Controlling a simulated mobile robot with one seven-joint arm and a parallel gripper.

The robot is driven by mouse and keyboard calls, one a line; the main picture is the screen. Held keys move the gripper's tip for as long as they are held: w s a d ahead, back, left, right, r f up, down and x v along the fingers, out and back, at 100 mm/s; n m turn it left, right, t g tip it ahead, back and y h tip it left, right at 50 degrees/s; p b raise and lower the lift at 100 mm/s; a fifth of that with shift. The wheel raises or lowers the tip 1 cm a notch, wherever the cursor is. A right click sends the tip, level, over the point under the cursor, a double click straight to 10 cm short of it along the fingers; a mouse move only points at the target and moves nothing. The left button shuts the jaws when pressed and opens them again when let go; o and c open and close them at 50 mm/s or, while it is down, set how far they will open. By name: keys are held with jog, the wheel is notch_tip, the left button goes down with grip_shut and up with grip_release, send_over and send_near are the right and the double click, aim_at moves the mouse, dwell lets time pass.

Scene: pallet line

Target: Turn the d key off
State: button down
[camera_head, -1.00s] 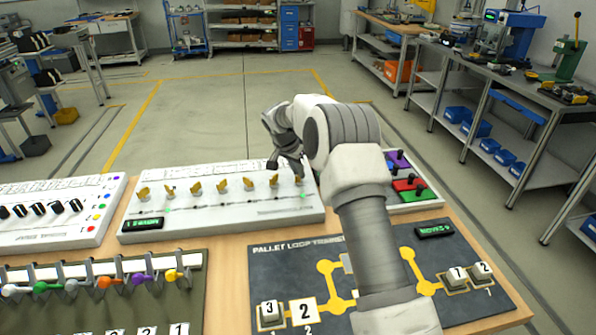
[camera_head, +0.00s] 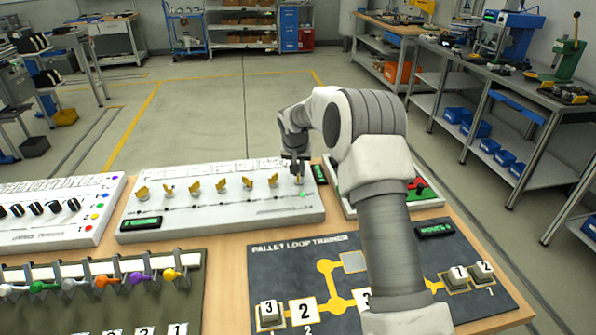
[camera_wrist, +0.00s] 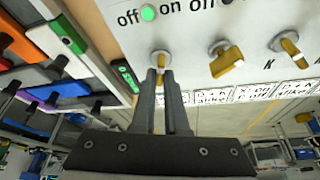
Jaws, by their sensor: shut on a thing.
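A white key panel (camera_head: 215,224) carries a row of brass keys, including one at the far left (camera_head: 142,191). My gripper (camera_head: 297,166) is over the rightmost key. In the wrist view, my gripper (camera_wrist: 166,82) is shut on this brass key (camera_wrist: 160,60), whose upper part shows between the fingertips. A lit green lamp (camera_wrist: 148,12) sits between the words "off" and "on" beside it. The neighbouring key (camera_wrist: 226,61) is free and turned at an angle. I cannot tell which letter belongs to the held key.
A small green display (camera_head: 319,174) stands right of the panel, near a tray with coloured blocks (camera_head: 416,188). A dark pallet loop board (camera_head: 285,265) lies in front. A rack with coloured hooks (camera_head: 100,275) is at the lower left.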

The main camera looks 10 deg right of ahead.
jog(key=n+y, duration=0.1)
jog(key=n, duration=0.1)
jog(key=n+p, duration=0.1)
jog(key=n, duration=0.1)
jog(key=n+y+p, duration=0.1)
jog(key=n, duration=0.1)
jog(key=shift+d+r+y, duration=0.1)
jog(key=shift+d+y, duration=0.15)
jog(key=shift+y, duration=0.05)
jog(key=n+y, duration=0.1)
jog(key=n, duration=0.2)
jog(key=n+g+y+p, duration=0.1)
jog(key=n, duration=0.2)
jog(key=shift+w+n, duration=0.1)
jog(key=shift+n, duration=0.2)
jog(key=shift+d, duration=0.1)
jog(key=c, duration=0.9)
grip_release()
jog(key=shift+c, duration=0.2)
jog(key=v, duration=1.7)
jog(key=shift+p, duration=0.3)
jog(key=shift+w+r, duration=0.1)
jog(key=shift+r, duration=0.05)
